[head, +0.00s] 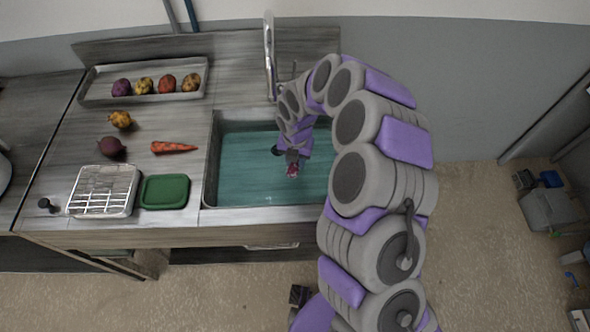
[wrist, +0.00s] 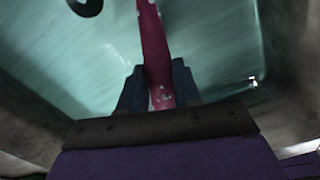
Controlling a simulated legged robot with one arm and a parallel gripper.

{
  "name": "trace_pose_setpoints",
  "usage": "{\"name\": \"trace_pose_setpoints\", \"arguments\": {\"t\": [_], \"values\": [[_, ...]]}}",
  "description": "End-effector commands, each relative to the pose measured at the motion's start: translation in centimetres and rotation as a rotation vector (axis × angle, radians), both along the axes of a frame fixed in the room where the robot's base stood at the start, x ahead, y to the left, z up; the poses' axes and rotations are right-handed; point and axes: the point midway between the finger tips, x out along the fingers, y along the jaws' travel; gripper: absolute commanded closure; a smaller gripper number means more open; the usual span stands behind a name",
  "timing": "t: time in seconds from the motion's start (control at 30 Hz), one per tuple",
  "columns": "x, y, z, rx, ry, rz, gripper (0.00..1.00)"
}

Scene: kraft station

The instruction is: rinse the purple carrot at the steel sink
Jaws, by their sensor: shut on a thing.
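My gripper (head: 293,157) hangs over the steel sink (head: 209,165), inside its rim. It is shut on the purple carrot (head: 292,170), of which only a small purple-pink end shows below the jaws in the head view. In the wrist view the carrot (wrist: 154,45) is a long magenta shape pointing away between the two dark fingers (wrist: 160,88), with pale specks on it. The sink holds or shows a teal surface (head: 240,165) beneath the carrot. I cannot tell whether the carrot touches it. The tall faucet (head: 269,55) stands at the sink's back edge.
Left of the sink lie an orange carrot (head: 174,147), a green-lidded box (head: 165,191), a wire rack (head: 103,190), a dark red beet (head: 111,146) and a yellow potato-like vegetable (head: 120,119). A tray (head: 94,97) with several vegetables stands at the back left.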

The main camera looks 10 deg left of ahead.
Motion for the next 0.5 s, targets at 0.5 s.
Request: {"name": "trace_pose_setpoints", "arguments": {"t": [0.5], "values": [[0.0,0.0,3.9,0.002,-0.001,0.0,0.98]]}}
